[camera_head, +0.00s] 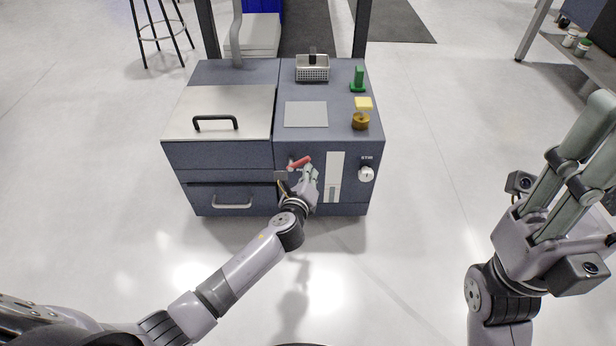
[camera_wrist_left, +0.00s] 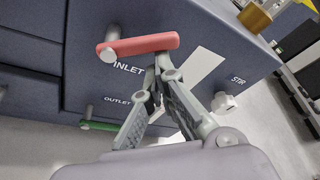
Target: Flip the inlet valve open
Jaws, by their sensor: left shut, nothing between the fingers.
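The inlet valve has a red lever handle (camera_head: 301,162) on the front of the dark blue cabinet. In the left wrist view the red handle (camera_wrist_left: 145,45) runs sideways to the right from its pivot, above the INLET label. My left gripper (camera_head: 309,171) is at the cabinet front, just below the handle's free end. In the left wrist view its fingertips (camera_wrist_left: 163,64) are together and empty, close under the red handle; contact cannot be told. My right gripper (camera_head: 590,135) is raised at the right, away from the cabinet; its finger opening is unclear.
A green outlet handle (camera_wrist_left: 98,126) sits below the inlet valve. A white STIR knob (camera_head: 366,174) is to the right. A wire basket (camera_head: 312,70), a green object (camera_head: 358,80) and a yellow-topped brass piece (camera_head: 361,118) stand on top. The floor in front is clear.

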